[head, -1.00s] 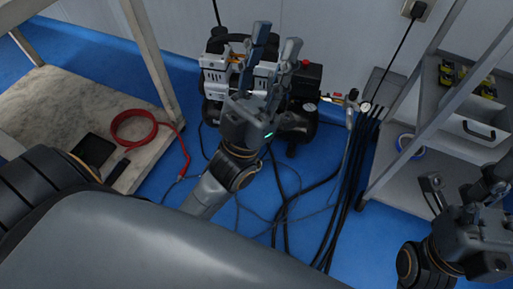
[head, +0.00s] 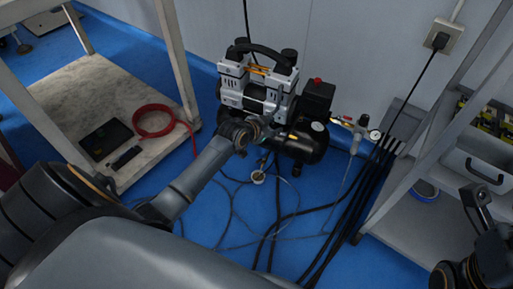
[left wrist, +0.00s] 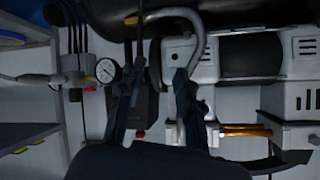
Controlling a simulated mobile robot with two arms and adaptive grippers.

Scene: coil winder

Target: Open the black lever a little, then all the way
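The air compressor (head: 258,85) stands on the blue floor by the wall, with a black box with a red button (head: 318,97) and a pressure gauge (head: 374,135) on its right. I cannot make out the black lever for certain in either view. My right gripper (head: 480,205) is partly cut off at the right edge.
Black hoses (head: 362,195) run over the floor right of the compressor. A metal shelf (head: 415,130) stands at right. A bench (head: 75,95) with a red coiled hose (head: 155,121) on its lower shelf stands at left.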

